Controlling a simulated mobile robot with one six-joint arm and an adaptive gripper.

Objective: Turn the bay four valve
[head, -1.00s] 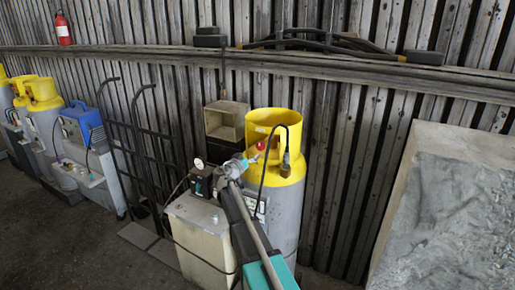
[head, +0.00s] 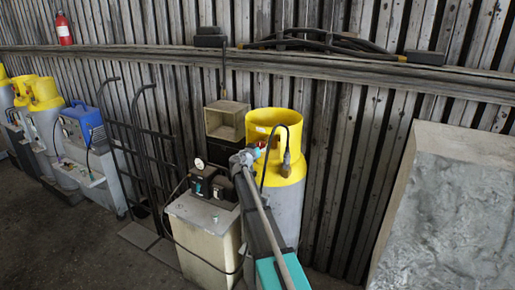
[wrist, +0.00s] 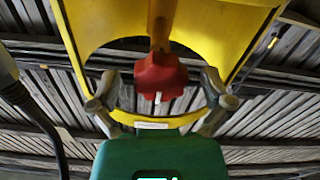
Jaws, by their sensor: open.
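A red valve knob (wrist: 161,76) sits on a brass-coloured stem inside the yellow collar (wrist: 215,35) of a gas cylinder. In the head view, the grey cylinder (head: 287,215) with its yellow collar (head: 285,122) stands against the wall, and only a bit of the red knob (head: 262,144) shows past my gripper (head: 257,153). In the wrist view my gripper (wrist: 160,80) is open, with one finger on each side of the knob and a visible gap to it on both sides. I cannot tell how deep the knob lies between the fingers. No bay number is readable.
A black hose (head: 268,165) hangs by the collar's opening. A beige box (head: 205,230) carrying a gauge and black switch units (head: 203,180) stands left of the cylinder. A large grey block (head: 450,215) is at right. More cylinders (head: 45,105) and a hand truck (head: 150,150) are further left.

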